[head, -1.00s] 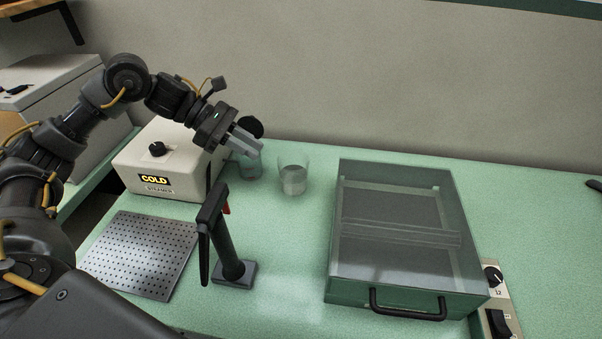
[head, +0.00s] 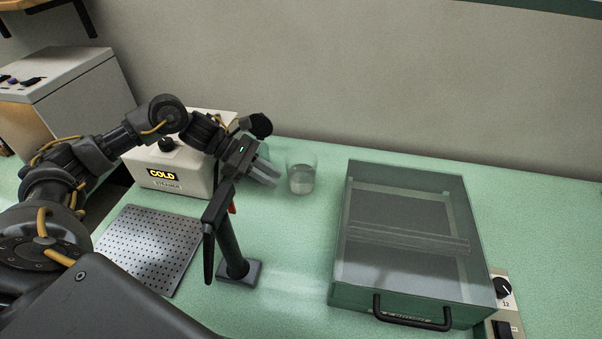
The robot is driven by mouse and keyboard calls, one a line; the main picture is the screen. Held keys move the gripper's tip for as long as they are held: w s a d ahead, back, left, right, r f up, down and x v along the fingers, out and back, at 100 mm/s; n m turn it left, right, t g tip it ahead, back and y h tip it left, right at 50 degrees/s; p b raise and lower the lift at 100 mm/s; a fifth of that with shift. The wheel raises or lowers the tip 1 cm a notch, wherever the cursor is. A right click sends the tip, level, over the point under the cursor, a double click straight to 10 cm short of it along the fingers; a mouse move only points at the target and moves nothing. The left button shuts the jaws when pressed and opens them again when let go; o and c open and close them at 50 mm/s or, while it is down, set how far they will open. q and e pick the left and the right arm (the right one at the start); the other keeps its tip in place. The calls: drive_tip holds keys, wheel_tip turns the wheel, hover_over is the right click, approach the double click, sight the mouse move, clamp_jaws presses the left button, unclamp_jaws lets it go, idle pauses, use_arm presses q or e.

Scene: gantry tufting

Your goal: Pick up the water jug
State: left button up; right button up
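A clear vessel (head: 301,180) with water in its lower part stands upright on the green bench, right of my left gripper. A second clear, greenish vessel (head: 264,151) shows only in part behind that gripper; I cannot tell for certain which of the two is the water jug. My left gripper (head: 274,182) points down and right, close to the left side of the water-filled vessel, apparently apart from it. Its grey fingers are seen nearly edge-on, so their gap is unclear. My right gripper is out of view.
A black upright handle on a base (head: 240,270) stands in front of my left gripper. A white box marked COLD (head: 200,180) stands behind my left arm. A perforated plate (head: 150,245) lies at front left. A large transparent-lidded case (head: 405,285) fills the right side.

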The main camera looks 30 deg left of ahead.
sight(300, 177)
use_arm(q)
drive_tip(key=p+x, duration=0.2)
drive_tip(key=x, duration=0.4)
drive_tip(key=shift+r+p, duration=0.1)
drive_tip(key=shift+p, duration=0.2)
drive_tip(key=shift+w+d+f, duration=0.1)
drive_tip(key=shift+d+f, duration=0.1)
drive_tip(key=shift+f, duration=0.05)
drive_tip(key=shift+c, duration=0.4)
clamp_jaws()
